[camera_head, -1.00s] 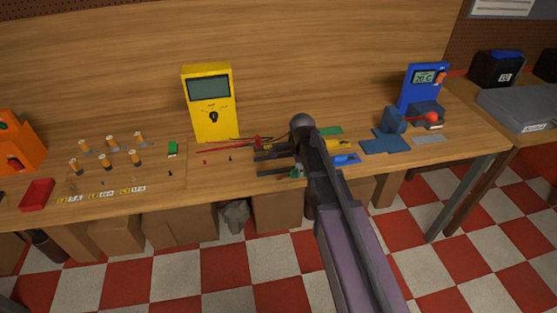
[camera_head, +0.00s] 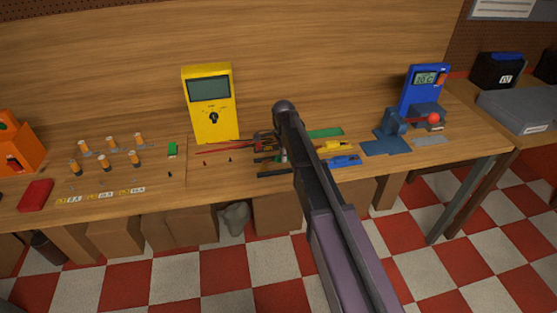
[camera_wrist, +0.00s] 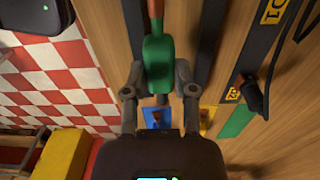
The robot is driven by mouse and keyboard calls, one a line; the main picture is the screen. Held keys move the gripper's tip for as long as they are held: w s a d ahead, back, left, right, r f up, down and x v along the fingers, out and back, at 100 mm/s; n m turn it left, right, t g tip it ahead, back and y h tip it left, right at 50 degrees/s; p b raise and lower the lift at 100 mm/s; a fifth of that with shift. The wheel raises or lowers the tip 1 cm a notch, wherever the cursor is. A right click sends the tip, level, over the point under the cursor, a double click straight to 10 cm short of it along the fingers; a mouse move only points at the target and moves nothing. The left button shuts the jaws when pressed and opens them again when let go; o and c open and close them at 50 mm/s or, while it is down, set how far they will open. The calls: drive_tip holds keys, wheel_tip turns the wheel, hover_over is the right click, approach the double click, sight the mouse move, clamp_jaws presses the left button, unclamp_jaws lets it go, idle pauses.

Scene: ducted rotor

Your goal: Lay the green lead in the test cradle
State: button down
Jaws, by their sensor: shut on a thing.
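My gripper (camera_wrist: 159,72) is shut on the green lead (camera_wrist: 158,55), seen in the wrist view as a green body between the two fingers, with an orange-red part beyond it at the top edge. Dark bars with yellow labels (camera_wrist: 262,40) lie on the bench to its right in that view. In the head view, the dark bars (camera_head: 272,174) lie left of my arm. My arm hides most of the gripper and the lead there. I cannot tell which part is the test cradle, or whether the lead touches anything.
A yellow meter (camera_head: 210,103) stands behind, with red and black leads near its foot. Green (camera_head: 326,133), yellow (camera_head: 335,147) and blue (camera_head: 345,160) pieces lie right of my arm. A blue device (camera_head: 424,88) stands further right. Several upright cylinders (camera_head: 104,163) stand left.

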drive_tip(key=shift+w+a, duration=0.15)
drive_tip(key=shift+w, duration=0.1)
drive_tip(key=shift+w+a+f+b, duration=0.25)
drive_tip(key=shift+w+f+b, duration=0.05)
drive_tip(key=shift+f+b, duration=1.55)
drive_tip(key=shift+f, duration=0.15)
drive_tip(key=shift+c, duration=2.1)
unclamp_jaws()
wheel_tip(320, 180, up, 12)
drive_tip(key=p, duration=1.2)
drive_tip(key=shift+r, duration=0.2)
